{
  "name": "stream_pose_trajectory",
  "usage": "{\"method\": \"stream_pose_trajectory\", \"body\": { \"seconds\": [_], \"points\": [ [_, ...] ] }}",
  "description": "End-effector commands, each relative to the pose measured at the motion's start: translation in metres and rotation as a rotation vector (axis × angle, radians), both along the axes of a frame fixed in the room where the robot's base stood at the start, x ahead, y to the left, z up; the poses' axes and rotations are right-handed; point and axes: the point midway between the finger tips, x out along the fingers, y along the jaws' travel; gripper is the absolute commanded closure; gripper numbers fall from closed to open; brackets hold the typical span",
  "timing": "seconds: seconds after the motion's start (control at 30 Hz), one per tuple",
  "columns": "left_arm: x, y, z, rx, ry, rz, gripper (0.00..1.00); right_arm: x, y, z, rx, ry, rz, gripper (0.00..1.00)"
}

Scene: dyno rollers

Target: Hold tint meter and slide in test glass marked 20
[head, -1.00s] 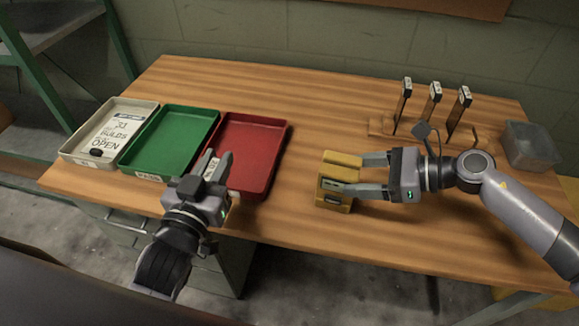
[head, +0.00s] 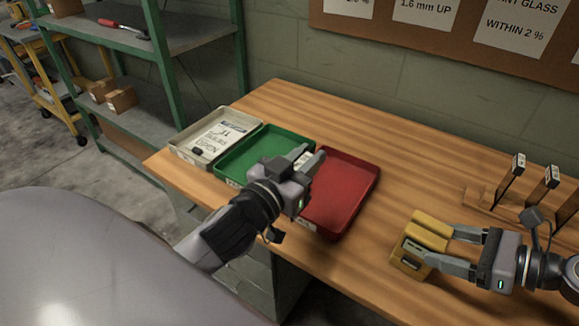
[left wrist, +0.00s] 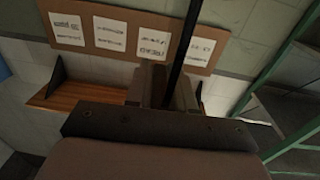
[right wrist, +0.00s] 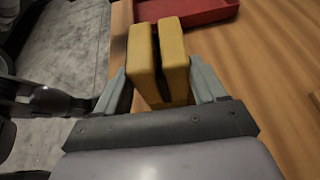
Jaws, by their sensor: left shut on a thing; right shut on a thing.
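The yellow tint meter (head: 431,223) is a block with a dark slot between two halves. My right gripper (head: 462,250) is shut on it near the table's front edge; in the right wrist view the meter (right wrist: 173,60) sits between both fingers. My left gripper (head: 312,158) appears over the border of the green and red trays. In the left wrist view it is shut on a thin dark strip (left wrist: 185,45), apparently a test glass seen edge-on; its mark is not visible. Other test glasses (head: 513,172) stand in a wooden rack (head: 482,200) at right; their marks are unreadable.
A white tray (head: 177,150), a green tray (head: 226,160) and a red tray (head: 372,178) lie side by side on the wooden table (head: 300,105). A green shelf (head: 165,45) stands at left.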

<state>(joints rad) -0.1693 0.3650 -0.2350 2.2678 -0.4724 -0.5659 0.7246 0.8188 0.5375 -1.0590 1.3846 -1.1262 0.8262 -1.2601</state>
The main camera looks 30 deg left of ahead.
Motion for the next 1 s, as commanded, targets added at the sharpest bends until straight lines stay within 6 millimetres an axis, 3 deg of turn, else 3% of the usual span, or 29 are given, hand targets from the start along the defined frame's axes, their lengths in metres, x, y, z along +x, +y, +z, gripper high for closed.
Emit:
{"method": "stream_pose_trajectory", "body": {
  "seconds": [0.4, 1.0],
  "points": [
    [0.028, -0.055, 0.043, 0.008, -0.006, -0.222, 1.0, 0.0, 0.0, 0.0, -0.001, 0.001, 0.0, 0.49],
    [0.043, -0.124, 0.089, 0.003, -0.004, -0.557, 1.0, 0.0, 0.0, 0.0, -0.001, 0.001, 0.0, 0.49]
  ]
}}
